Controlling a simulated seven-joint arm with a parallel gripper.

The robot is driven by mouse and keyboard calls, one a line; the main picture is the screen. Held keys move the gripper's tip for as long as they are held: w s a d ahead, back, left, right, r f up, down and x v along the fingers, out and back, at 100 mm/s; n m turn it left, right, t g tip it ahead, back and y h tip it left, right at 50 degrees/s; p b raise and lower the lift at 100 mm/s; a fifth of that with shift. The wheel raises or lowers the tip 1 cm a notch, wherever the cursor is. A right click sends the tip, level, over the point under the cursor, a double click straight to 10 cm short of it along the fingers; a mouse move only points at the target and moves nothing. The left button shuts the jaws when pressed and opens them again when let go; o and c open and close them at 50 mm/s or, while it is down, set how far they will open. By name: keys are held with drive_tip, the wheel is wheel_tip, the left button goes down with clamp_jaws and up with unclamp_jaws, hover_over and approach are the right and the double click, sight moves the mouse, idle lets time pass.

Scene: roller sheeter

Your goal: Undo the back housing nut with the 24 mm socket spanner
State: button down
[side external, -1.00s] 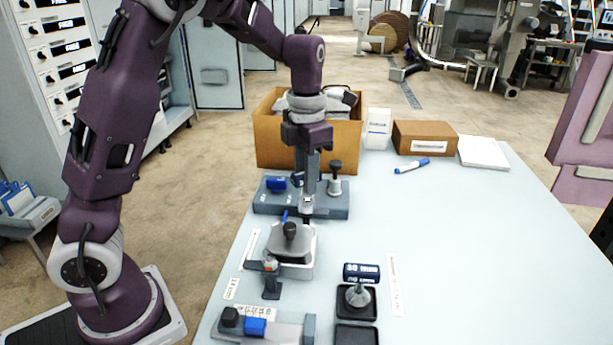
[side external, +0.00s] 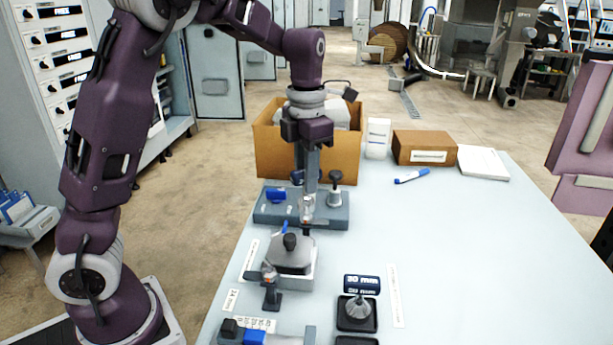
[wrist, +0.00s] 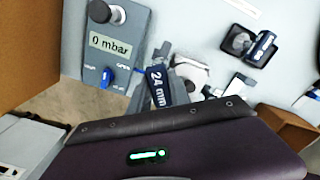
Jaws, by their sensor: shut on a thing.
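My gripper (side external: 308,198) points down in the side external view, above the gap between the grey-blue block and the lidded housing. It is shut on the 24 mm socket spanner, whose dark blue "24 mm" label (wrist: 158,85) shows in the wrist view. The spanner's lower end is small in the side external view, and I cannot tell whether it touches anything. The housing has a grey angular lid (side external: 278,256) with a black knob (side external: 290,242) on a pale base. I cannot single out the back nut; the gripper and spanner cover that area.
The grey-blue block (side external: 262,212) carries a blue handle and a post. A small dark stand (side external: 271,298) is in front of the housing. The 30 mm spanner (side external: 362,284) stands in a black tray (side external: 345,322). A cardboard box (side external: 278,155) is behind.

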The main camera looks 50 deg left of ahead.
drive_tip(key=shift+r, duration=2.5)
